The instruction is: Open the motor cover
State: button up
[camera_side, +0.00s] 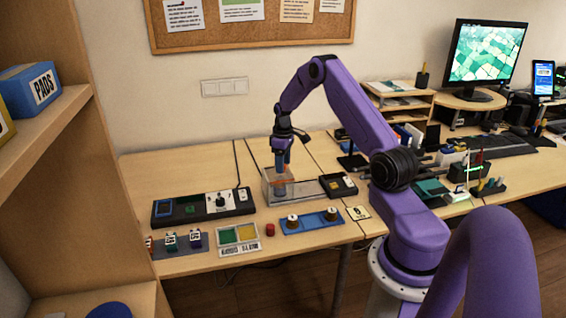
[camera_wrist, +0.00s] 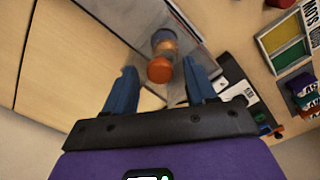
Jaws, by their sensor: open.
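A clear, box-like motor cover (camera_side: 268,188) stands on the table in the side view, at the left end of a grey unit. Its clear walls also show in the wrist view (camera_wrist: 118,18). An orange-topped, blue-banded cylinder (camera_wrist: 160,68) shows between my fingers in the wrist view, seemingly at or behind the clear panel. My gripper (camera_side: 281,160) points down over the cover in the side view. Its two blue fingers (camera_wrist: 159,80) are apart, with nothing held between them. I cannot tell whether the fingertips touch the cover.
A black control panel (camera_side: 180,211) lies left of the cover. In front are a blue plate with two knobs (camera_side: 311,220), a red button (camera_side: 270,229) and a tray with yellow and green pads (camera_side: 237,234). A black box (camera_side: 338,186) sits right of the cover.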

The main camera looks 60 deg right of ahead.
grip_shut()
jog(key=s+d, duration=0.8)
jog(key=shift+s+d, duration=0.1)
grip_release()
jog(key=shift+r, duration=0.15)
notch_tip(320, 180, up, 17)
dwell(0.4)
